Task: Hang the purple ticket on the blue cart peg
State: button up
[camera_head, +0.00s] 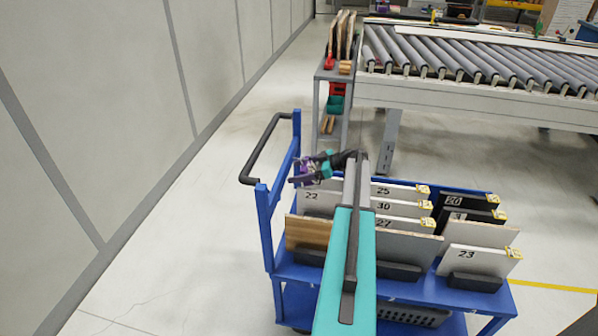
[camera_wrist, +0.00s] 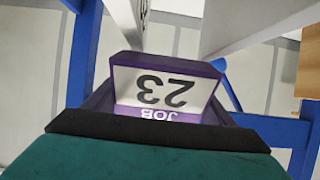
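The purple ticket (camera_head: 305,168) is at my gripper (camera_head: 314,167) near the left end of the blue cart (camera_head: 268,240). In the wrist view the ticket (camera_wrist: 165,88) fills the middle, with a white face reading "JOB 23" upside down. It sits against the dark edge of my gripper, which appears shut on it; the fingertips are mostly hidden. In the head view the ticket is beside the cart's blue end frame and black handle (camera_head: 262,147). I cannot tell whether it touches the frame. I cannot make out the peg in either view.
Numbered panels stand in the cart, including a white one marked 23 (camera_head: 466,256) and black ones (camera_head: 465,202). A grey shelf rack (camera_head: 343,108) and a roller conveyor (camera_head: 470,95) stand behind. The floor between the cart and left wall is clear.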

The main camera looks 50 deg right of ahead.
jog(key=o, duration=0.5)
jog(key=shift+b+v, duration=0.95)
jog(key=shift+v, duration=6)
jog(key=shift+r, duration=0.1)
